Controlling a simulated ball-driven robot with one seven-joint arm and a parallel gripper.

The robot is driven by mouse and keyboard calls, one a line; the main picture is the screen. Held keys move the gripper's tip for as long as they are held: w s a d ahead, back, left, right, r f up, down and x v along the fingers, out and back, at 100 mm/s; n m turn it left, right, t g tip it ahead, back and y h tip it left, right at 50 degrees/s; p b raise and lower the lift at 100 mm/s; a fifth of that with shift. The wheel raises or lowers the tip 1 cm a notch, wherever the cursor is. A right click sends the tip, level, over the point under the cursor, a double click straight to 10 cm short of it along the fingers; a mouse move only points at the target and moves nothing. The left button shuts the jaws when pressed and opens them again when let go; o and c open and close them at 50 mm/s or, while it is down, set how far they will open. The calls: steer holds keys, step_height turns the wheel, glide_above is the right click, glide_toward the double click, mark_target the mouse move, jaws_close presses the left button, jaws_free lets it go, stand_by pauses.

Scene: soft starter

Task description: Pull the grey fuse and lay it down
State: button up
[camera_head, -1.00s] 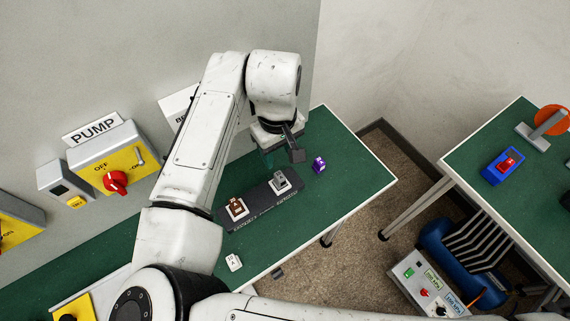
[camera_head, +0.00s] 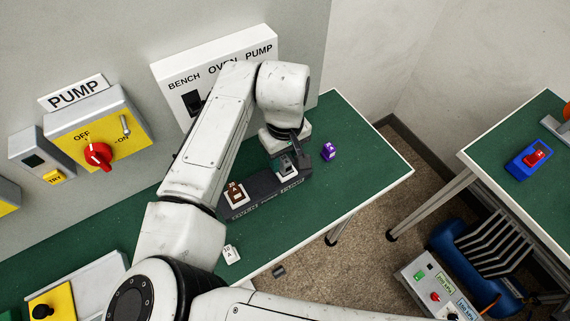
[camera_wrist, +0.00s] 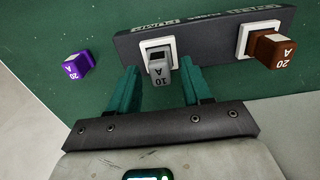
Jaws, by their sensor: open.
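The grey fuse (camera_wrist: 160,72), marked 10 A, sits in a white socket of a dark fuse block. In the wrist view it lies between and just beyond the two green fingers. My gripper (camera_wrist: 158,78) is open and not touching it as far as I can tell. In the head view the gripper (camera_head: 284,158) is just above the grey fuse (camera_head: 286,166), partly covering it. The fuse block (camera_head: 262,194) lies on the green bench top (camera_head: 350,172); it also shows in the wrist view (camera_wrist: 208,40).
A brown 20 A fuse (camera_head: 235,190) sits in the block's other socket. A purple fuse (camera_head: 328,151) and a white fuse (camera_head: 231,254) lie loose on the bench. Clear green surface lies right of the block. The PUMP switch box (camera_head: 98,130) and a labelled panel (camera_head: 187,75) stand behind.

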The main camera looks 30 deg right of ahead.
mark_target(285, 159)
steer(key=shift+f, duration=0.1)
jaws_close()
stand_by(0.8)
stand_by(0.5)
steer(key=shift+r+p, duration=2.85)
steer(key=shift+r, duration=0.2)
